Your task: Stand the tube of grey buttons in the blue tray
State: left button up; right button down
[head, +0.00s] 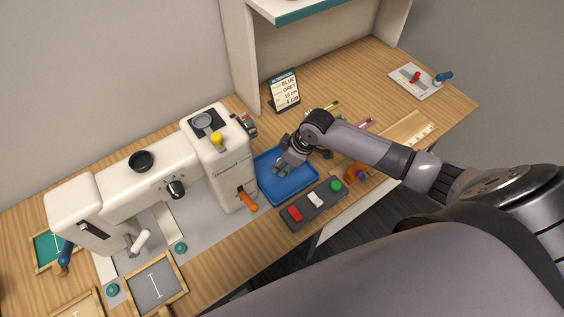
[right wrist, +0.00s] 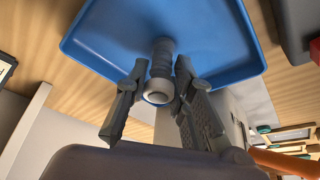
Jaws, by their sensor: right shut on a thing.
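The blue tray (head: 290,190) lies on the wooden table, to the right of the sewing machine. My right gripper (head: 282,168) is over the tray, inside its outline. In the right wrist view my right gripper (right wrist: 153,92) is shut on the tube of grey buttons (right wrist: 161,62), which has a pale ring at its near end. The tube's far end points at the floor of the blue tray (right wrist: 110,35). I cannot tell whether it touches the floor. In the head view the gripper mostly hides the tube. My left gripper is out of view.
The white sewing machine (head: 150,180) stands left of the tray, with an orange lever (head: 247,200) near it. A dark control box (head: 314,203) with red, white and green buttons is in front. A sign (head: 284,90) stands behind. Several spools or tubes lie to the right.

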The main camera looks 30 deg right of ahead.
jog(key=c, duration=1.4)
grip_release()
jog(key=shift+o, duration=0.2)
jog(key=v, duration=1.2)
jog(key=shift+b, duration=0.4)
